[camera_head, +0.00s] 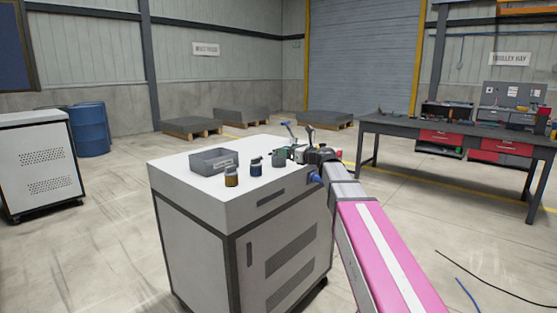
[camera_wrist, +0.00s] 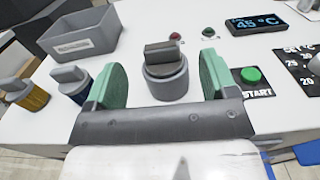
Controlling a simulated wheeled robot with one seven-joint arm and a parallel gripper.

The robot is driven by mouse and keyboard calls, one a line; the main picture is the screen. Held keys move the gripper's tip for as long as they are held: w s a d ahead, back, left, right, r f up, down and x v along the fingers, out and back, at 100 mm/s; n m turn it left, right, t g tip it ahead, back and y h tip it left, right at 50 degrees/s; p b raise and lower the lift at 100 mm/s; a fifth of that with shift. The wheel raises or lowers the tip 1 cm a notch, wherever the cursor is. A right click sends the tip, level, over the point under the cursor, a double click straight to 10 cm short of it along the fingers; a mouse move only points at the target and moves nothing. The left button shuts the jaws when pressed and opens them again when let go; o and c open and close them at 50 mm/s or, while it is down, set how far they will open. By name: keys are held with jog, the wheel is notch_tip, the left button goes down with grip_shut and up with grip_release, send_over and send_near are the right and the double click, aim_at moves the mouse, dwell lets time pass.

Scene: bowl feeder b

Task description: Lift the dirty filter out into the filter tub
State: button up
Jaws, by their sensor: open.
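My gripper (camera_wrist: 163,68) is open, with one green finger on each side of a round grey housing (camera_wrist: 168,86). A dark, blocky tab (camera_wrist: 162,53) stands up from the housing's top, between the fingers and apart from both. This seems to be the dirty filter in its seat; its body below the tab is hidden. The grey filter tub (camera_wrist: 78,43) stands at the upper left with a label on its front; its visible inside looks empty. In the head view the tub (camera_head: 214,162) is on the white cabinet, left of my gripper (camera_head: 288,155).
A yellow-bodied filter (camera_wrist: 24,92) and a blue-bodied filter (camera_wrist: 75,84) with grey tabs stand left of my gripper. A green START button (camera_wrist: 251,75), a 45 °C display (camera_wrist: 257,22) and red and green lamps lie right and behind. White top between tub and housing is clear.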

jog(key=shift+f+x, duration=0.15)
jog(key=shift+x, duration=1.35)
jog(key=shift+f+x, duration=0.15)
jog(key=shift+x, duration=1.3)
jog(key=c, duration=1)
